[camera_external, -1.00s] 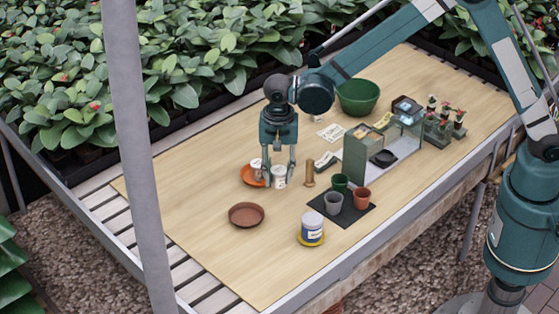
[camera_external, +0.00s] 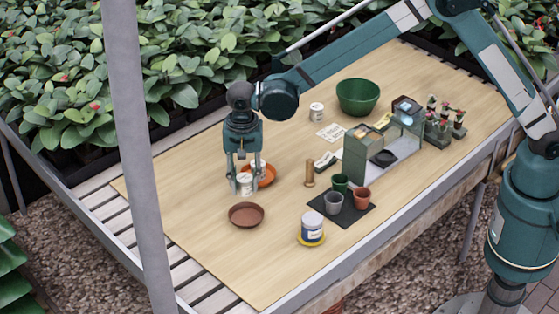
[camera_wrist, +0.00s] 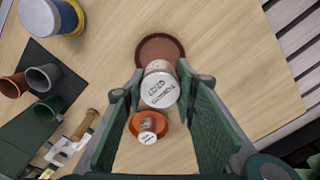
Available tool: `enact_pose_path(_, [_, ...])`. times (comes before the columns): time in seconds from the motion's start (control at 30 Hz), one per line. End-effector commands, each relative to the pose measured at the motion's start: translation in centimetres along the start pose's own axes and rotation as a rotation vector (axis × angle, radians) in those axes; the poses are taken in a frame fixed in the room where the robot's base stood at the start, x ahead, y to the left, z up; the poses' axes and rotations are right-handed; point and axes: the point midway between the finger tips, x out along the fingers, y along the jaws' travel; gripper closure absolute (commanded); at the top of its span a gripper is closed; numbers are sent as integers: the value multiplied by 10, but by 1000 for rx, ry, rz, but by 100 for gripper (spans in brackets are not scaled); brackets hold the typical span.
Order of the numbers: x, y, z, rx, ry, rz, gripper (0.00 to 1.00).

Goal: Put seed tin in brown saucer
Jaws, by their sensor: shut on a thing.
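My gripper (camera_external: 246,182) is shut on a white seed tin (camera_external: 244,186) with printed lettering on its lid. The wrist view shows the tin (camera_wrist: 159,91) between the fingers of my gripper (camera_wrist: 160,93). The brown saucer (camera_external: 246,215) lies on the table just in front of the held tin in the external view and looks empty there. In the wrist view the brown saucer (camera_wrist: 160,45) is beyond the tin, which hides part of its near side. How high the tin is above the table is hard to tell.
An orange saucer (camera_external: 268,178) holding another small tin (camera_wrist: 148,126) is close behind my gripper. A wooden cylinder (camera_external: 309,173), pots on a black mat (camera_external: 345,215) and a blue-white tin (camera_external: 312,227) stand right. A third white tin (camera_external: 316,111) is near the green bowl (camera_external: 357,97).

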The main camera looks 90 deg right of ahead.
Motion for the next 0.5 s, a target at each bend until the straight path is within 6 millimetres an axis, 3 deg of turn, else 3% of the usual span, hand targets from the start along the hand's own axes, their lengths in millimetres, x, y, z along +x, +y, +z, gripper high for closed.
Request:
enact_pose_path(0.17, [7, 0, 0, 0, 0, 0, 84])
enact_pose_path(0.5, [50, 0, 0, 0, 0, 0, 84])
